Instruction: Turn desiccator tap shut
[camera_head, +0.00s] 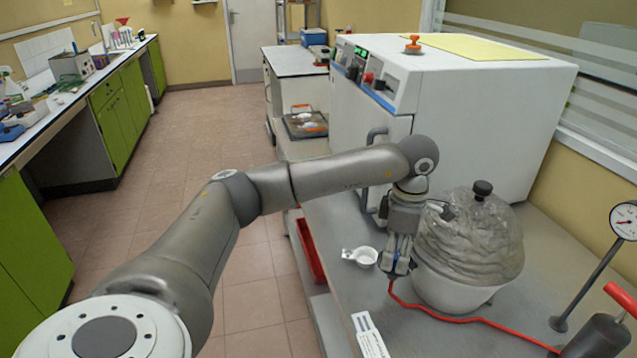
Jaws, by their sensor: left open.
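The desiccator (455,288) stands on the grey bench at the right, with a clear domed lid (470,240) and a black knob (482,189) on top. A red hose (450,318) runs from near my fingertips along the bench in front of it. My left gripper (397,264) points down at the left side of the desiccator, its fingers open. A small blue part shows between the fingers. The tap cannot be made out clearly; the gripper hides that side. I cannot tell whether the fingers touch it. My right gripper is out of view.
A white oven-like cabinet (480,120) stands behind the desiccator. A small white dish (366,257) lies just left of my gripper. A dial gauge (624,220) on a stand and a red-handled cylinder (600,335) are at the right. A printed card (369,335) lies in front.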

